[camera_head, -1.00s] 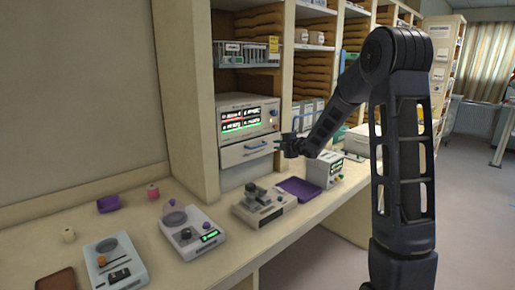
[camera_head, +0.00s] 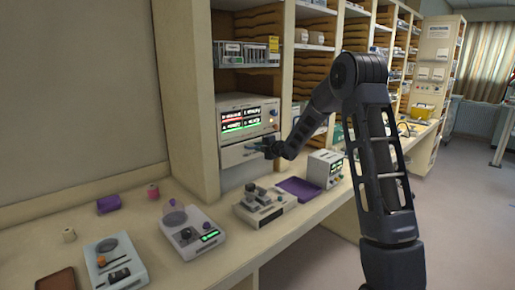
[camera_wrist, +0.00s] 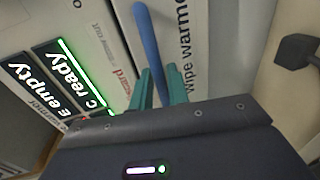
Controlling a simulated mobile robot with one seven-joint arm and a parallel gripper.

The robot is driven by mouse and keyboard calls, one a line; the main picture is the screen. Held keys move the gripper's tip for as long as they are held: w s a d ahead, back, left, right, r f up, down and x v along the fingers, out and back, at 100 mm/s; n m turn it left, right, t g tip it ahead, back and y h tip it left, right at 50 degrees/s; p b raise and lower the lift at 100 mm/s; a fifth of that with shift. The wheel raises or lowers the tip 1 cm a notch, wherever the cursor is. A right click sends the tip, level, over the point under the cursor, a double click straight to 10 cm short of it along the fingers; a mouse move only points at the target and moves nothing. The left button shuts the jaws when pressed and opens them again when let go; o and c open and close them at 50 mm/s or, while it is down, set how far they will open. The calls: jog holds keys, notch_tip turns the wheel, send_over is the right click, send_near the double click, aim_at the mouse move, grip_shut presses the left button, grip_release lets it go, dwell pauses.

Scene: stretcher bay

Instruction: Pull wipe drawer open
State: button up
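The wipe warmer drawer (camera_head: 232,156) is the pale front below the lit display, in the shelf bay in the head view. It looks closed. Its blue bar handle (camera_wrist: 147,30) runs down between the fingers in the wrist view, with "wipe warmer" lettering (camera_wrist: 185,45) beside it. My gripper (camera_head: 262,147) is at the drawer front in the head view. In the wrist view its two teal fingertips (camera_wrist: 159,86) stand apart, one on each side of the bar. I cannot tell whether they touch it. In the head view my gripper hides part of the handle.
The display unit (camera_head: 248,118) sits directly above the drawer. On the counter below stand a grey device (camera_head: 262,208), a purple tray (camera_head: 298,188) and a white box device (camera_head: 325,168). Shelf uprights flank the bay. Floor to the right is clear.

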jog(key=shift+w+a+f, duration=0.15)
jog(key=shift+w+a, duration=0.25)
grip_shut()
jog(key=shift+d, duration=0.1)
jog(key=f+v, duration=0.3)
jog(key=v, duration=1.4)
jog(key=s+d+f+v, duration=0.1)
jog(key=f+v, duration=0.3)
jog(key=v, duration=1.3)
jog(key=shift+s, duration=0.15)
jog(key=shift+d, duration=0.1)
grip_release()
